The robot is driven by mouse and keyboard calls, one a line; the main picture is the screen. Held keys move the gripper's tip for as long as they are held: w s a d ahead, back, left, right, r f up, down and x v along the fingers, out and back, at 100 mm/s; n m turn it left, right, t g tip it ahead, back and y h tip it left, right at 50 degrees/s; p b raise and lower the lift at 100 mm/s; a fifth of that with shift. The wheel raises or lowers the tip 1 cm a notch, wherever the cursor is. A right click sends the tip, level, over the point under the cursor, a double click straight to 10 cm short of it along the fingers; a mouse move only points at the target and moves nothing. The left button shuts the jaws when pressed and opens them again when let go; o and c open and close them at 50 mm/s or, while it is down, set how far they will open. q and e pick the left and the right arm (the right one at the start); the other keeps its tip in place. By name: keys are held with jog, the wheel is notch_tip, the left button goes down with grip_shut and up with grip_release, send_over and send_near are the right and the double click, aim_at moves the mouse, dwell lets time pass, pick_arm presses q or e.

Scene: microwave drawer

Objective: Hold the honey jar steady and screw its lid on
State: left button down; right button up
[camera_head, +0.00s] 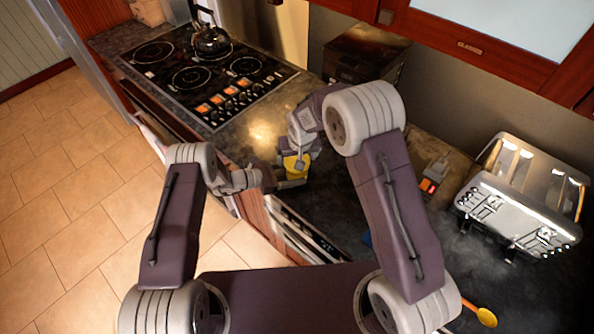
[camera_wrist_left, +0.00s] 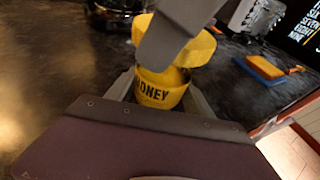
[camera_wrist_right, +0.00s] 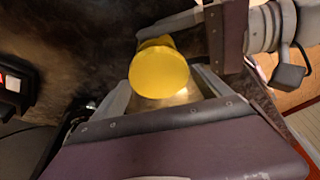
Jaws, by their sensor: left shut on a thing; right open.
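The yellow honey jar (camera_wrist_left: 153,92) is between the fingers of my left gripper (camera_wrist_left: 160,98), which is shut on it; "HONEY" shows on its side. It looks upright over the dark counter. The jar also shows small and partly covered in the head view (camera_head: 296,164). The yellow lid (camera_wrist_right: 158,73) is a round disc at the jar's top. In the left wrist view the lid (camera_wrist_left: 203,47) looks offset to the right, partly hidden by a grey finger; I cannot tell how it is seated. My right gripper (camera_wrist_right: 163,84) is open, its fingers on both sides of the lid.
A black stovetop (camera_head: 200,75) with a kettle (camera_head: 210,40) lies at the back left. A chrome toaster (camera_head: 525,195) stands on the right, and a yellow spoon (camera_head: 486,317) lies at the front right. A blue and orange item (camera_wrist_left: 268,67) lies near the counter's edge.

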jog(key=n+y, duration=0.1)
jog(key=n, duration=0.3)
jog(key=shift+n+g, duration=0.3)
jog(key=c, duration=1.4)
jog(key=shift+o, duration=0.2)
jog(key=m+h, duration=0.1)
jog(key=m, duration=0.5)
jog(key=shift+m+h, duration=0.3)
jog(key=shift+h, duration=0.1)
jog(key=m+h, duration=0.1)
jog(key=m, duration=0.2)
jog(key=m+h, duration=0.1)
jog(key=m, duration=0.3)
jog(key=o, duration=1.4)
jog(key=shift+c, duration=0.2)
jog(key=shift+r, duration=2.5)
